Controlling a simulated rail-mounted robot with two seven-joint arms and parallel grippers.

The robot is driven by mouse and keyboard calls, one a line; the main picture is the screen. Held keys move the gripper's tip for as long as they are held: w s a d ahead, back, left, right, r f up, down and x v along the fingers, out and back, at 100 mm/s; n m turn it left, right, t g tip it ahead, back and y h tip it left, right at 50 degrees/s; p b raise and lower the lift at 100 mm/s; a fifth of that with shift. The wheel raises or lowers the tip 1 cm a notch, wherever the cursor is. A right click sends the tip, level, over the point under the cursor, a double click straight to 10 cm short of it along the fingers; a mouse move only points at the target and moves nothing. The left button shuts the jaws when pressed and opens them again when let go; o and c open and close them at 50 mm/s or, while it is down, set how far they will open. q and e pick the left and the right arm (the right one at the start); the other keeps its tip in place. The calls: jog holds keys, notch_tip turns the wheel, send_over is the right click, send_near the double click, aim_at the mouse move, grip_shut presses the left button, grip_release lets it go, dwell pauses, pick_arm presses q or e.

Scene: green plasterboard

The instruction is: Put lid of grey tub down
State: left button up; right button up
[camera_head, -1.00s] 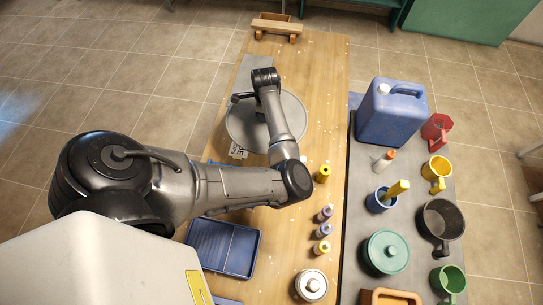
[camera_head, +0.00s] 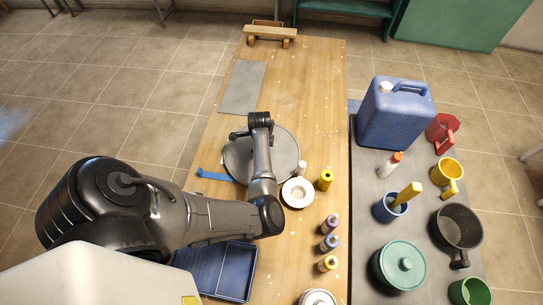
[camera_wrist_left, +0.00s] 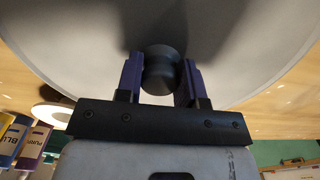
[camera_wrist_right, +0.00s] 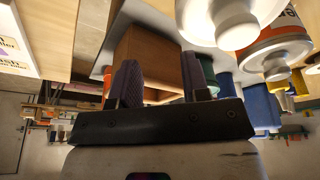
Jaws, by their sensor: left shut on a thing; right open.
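The lid is a wide round grey disc (camera_head: 286,148) over the middle of the wooden table. Its dark knob (camera_wrist_left: 160,70) sits between the fingers of my left gripper (camera_wrist_left: 160,82), which is shut on it. In the head view my left gripper (camera_head: 260,124) is over the lid, and my arm covers part of the disc. I cannot tell whether the lid touches the table or hangs above it. No grey tub can be made out apart from the disc. My right gripper (camera_wrist_right: 162,88) is open, and shows only in the right wrist view.
A white ring-shaped thing (camera_head: 297,193), a small white bottle (camera_head: 301,168) and a yellow bottle (camera_head: 326,180) stand close to the lid's right. A blue strip (camera_head: 212,175) is left; a blue tray (camera_head: 232,272) is nearer. A grey sheet (camera_head: 243,87) lies beyond.

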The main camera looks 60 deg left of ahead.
pick_arm(q)
jog(key=shift+w+d+f+b, duration=0.15)
jog(key=shift+w+d, duration=0.45)
jog(key=shift+w, duration=0.2)
jog(key=shift+w+d+f+b, duration=0.1)
jog(key=shift+w+d+b, duration=0.05)
jog(key=shift+w+d, duration=0.55)
jog(key=shift+w+a+f+b, duration=0.1)
jog(key=shift+w+f+b, duration=0.05)
jog(key=shift+f+b, duration=0.3)
jog(key=shift+f, duration=0.15)
jog(key=shift+f, duration=0.15)
jog(key=o, duration=1)
jog(key=shift+c, duration=0.2)
